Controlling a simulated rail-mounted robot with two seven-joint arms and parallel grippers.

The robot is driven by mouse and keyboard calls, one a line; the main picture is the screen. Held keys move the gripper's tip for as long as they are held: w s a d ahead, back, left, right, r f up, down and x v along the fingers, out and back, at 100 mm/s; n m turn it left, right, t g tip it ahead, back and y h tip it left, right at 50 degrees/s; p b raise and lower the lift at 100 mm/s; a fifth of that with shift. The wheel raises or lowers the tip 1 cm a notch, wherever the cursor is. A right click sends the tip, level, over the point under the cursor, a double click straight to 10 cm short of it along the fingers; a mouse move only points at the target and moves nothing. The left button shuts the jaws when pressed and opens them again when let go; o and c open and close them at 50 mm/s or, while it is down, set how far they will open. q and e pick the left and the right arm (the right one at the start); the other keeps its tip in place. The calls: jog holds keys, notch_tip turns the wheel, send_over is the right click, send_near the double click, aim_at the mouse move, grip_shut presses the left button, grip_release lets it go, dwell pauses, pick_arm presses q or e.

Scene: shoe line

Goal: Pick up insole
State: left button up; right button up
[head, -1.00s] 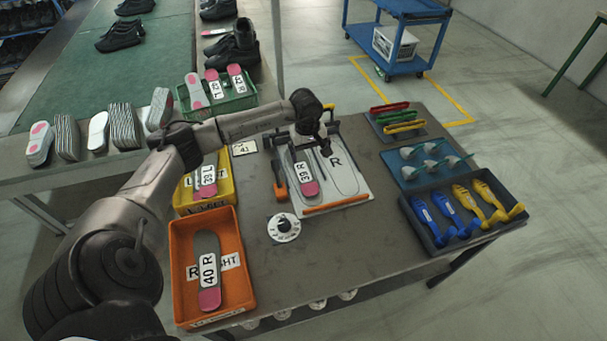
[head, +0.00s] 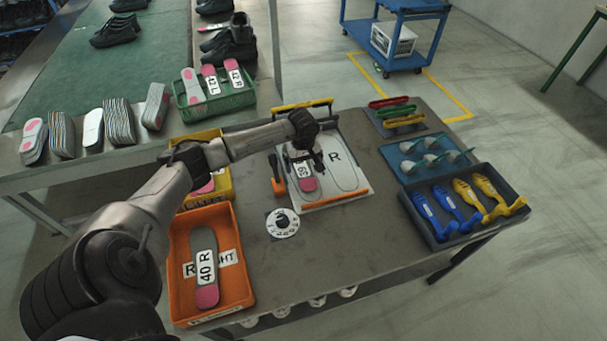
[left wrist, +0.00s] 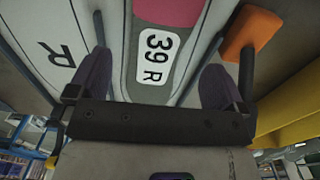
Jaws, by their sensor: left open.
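The grey insole (head: 309,184) with a pink heel and a "39 R" label lies on the white fixture board (head: 352,182), on its left half. Part of it is hidden by my left gripper (head: 303,161) in the head view. In the left wrist view the same insole (left wrist: 145,95) passes between the two dark fingers of my left gripper (left wrist: 155,78). They stand open on either side of it, with a gap on each side. I cannot tell how far the fingertips are above the board. My right gripper is not in view.
An orange bin (head: 240,294) holds a "40 R" insole (head: 206,270). A yellow bin (head: 222,193) is partly behind my arm. An orange-handled clamp (head: 279,186) is close left of the insole. A dial (head: 282,223) lies in front. A dark tray (head: 443,240) of blue and yellow tools stands right.

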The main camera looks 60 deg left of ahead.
aim_at(304, 173)
pick_arm(q)
jog(key=shift+d+f, duration=0.1)
jog(key=shift+f, duration=1.7)
jog(key=shift+w, duration=0.1)
jog(key=c, duration=1)
jog(key=shift+r, duration=0.1)
